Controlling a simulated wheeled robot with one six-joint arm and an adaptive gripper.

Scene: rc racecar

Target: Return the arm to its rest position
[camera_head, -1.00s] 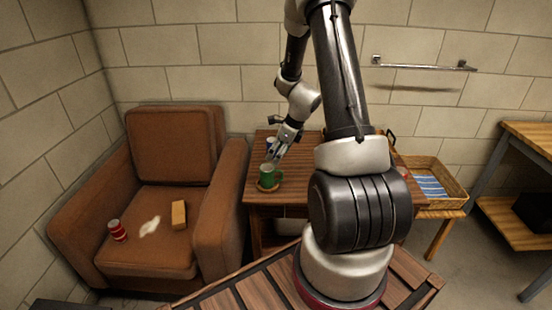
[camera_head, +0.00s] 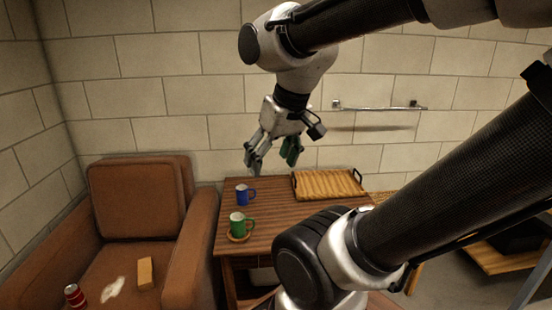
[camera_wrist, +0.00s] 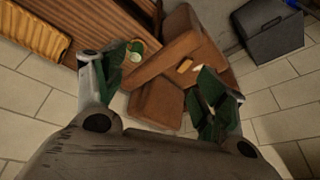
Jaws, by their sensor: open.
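My gripper (camera_head: 272,155) is open and empty, raised above the back of the wooden side table (camera_head: 275,215). In the wrist view its two green-padded fingers (camera_wrist: 160,95) are spread wide with nothing between them. My arm is folded up, with its forearm high across the top of the head view. A green mug (camera_head: 237,226) stands upright on a round coaster (camera_head: 239,238) near the table's left front. A blue mug (camera_head: 242,194) stands behind it. Both mugs are apart from the gripper.
A brown armchair (camera_head: 140,202) at left holds a red can (camera_head: 75,295), a tan block (camera_head: 146,272) and a pale patch (camera_head: 113,289). A metal rail (camera_head: 380,107) is on the wall behind. A dark box (camera_wrist: 269,31) shows in the wrist view.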

